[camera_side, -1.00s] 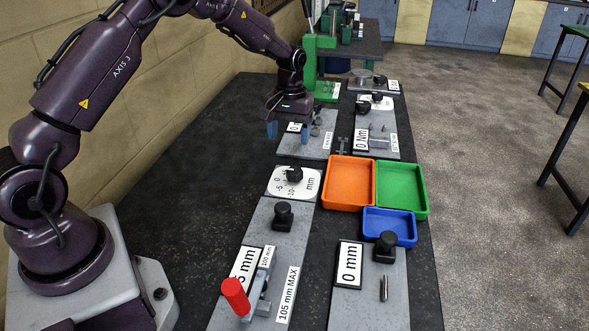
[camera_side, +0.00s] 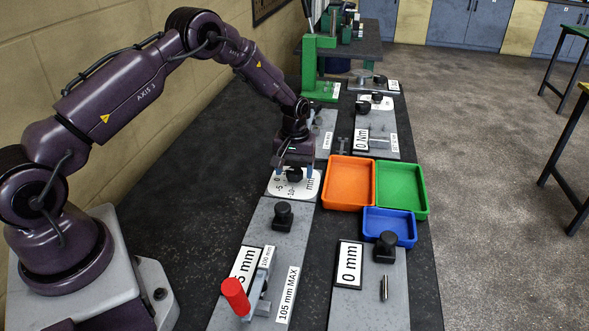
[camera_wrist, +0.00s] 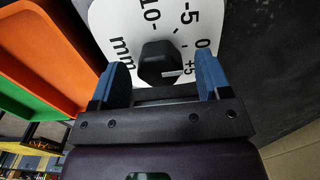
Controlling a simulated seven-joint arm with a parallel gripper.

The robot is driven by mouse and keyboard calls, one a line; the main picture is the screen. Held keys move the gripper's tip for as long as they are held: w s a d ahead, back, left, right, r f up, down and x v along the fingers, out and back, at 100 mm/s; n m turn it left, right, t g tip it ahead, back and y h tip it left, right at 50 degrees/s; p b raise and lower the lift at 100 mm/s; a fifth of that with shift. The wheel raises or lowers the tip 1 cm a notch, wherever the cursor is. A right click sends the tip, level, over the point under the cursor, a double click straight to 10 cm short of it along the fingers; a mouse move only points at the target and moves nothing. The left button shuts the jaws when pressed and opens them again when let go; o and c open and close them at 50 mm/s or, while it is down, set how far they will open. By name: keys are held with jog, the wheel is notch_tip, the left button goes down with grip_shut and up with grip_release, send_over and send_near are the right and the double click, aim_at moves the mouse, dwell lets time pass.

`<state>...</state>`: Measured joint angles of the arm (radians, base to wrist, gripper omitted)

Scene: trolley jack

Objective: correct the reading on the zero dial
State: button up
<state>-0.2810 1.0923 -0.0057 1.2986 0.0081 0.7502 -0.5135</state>
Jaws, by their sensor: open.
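The zero dial is a white plate (camera_side: 308,186) marked in mm with a black knob (camera_side: 294,175) at its middle. In the wrist view the plate (camera_wrist: 114,22) shows -10, -5, 0 and +5, and the knob (camera_wrist: 158,62) has a pale pointer line directed toward the +5 side. My gripper (camera_side: 295,171) is over the dial, fingers down. In the wrist view my gripper (camera_wrist: 160,80) is open, with one blue finger on each side of the knob and gaps between. I cannot tell whether the fingertips are level with the knob.
Orange (camera_side: 348,183), green (camera_side: 402,189) and blue (camera_side: 390,226) trays stand right of the dial. A grey plate with a black knob (camera_side: 283,214) and red-handled part (camera_side: 236,297) lies in front. Another plate reads 0 mm (camera_side: 349,264). Dark bench at left is clear.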

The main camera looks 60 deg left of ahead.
jog(key=shift+f, duration=0.2)
jog(key=c, duration=0.9)
jog(key=shift+m, duration=0.3)
jog(key=m, duration=0.4)
jog(key=shift+m, duration=2)
